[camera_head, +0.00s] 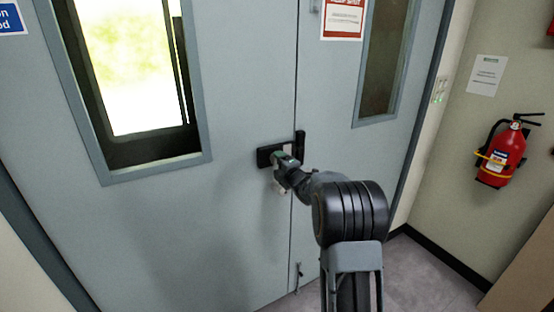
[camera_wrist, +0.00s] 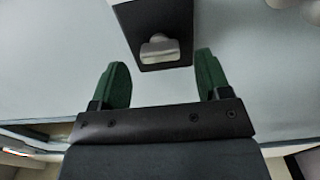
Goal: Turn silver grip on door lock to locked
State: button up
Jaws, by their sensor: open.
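The door lock (camera_wrist: 165,14) is a black box on the pale blue-grey double door. Its silver grip (camera_wrist: 160,48) sticks out of its face and shows at the top centre of the wrist view. My gripper (camera_wrist: 162,72) has two green fingers spread apart, one on each side of the lock's lower end. The grip appears between and slightly beyond the fingertips, with gaps on both sides. In the head view the black lock (camera_head: 265,155) lies across the door near the centre seam, and my gripper (camera_head: 276,160) is in front of it, hiding the grip.
A black upright handle part (camera_head: 299,145) sits at the door seam, right of my gripper. Both door leaves have windows (camera_head: 130,70). A red fire extinguisher (camera_head: 500,155) hangs on the right wall. A floor bolt (camera_head: 298,277) shows low on the door. Floor is clear at lower right.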

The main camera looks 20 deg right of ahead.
aim_at(276, 160)
jog(key=shift+w+a, duration=0.15)
jog(key=shift+w, duration=1.45)
jog(key=c, duration=0.9)
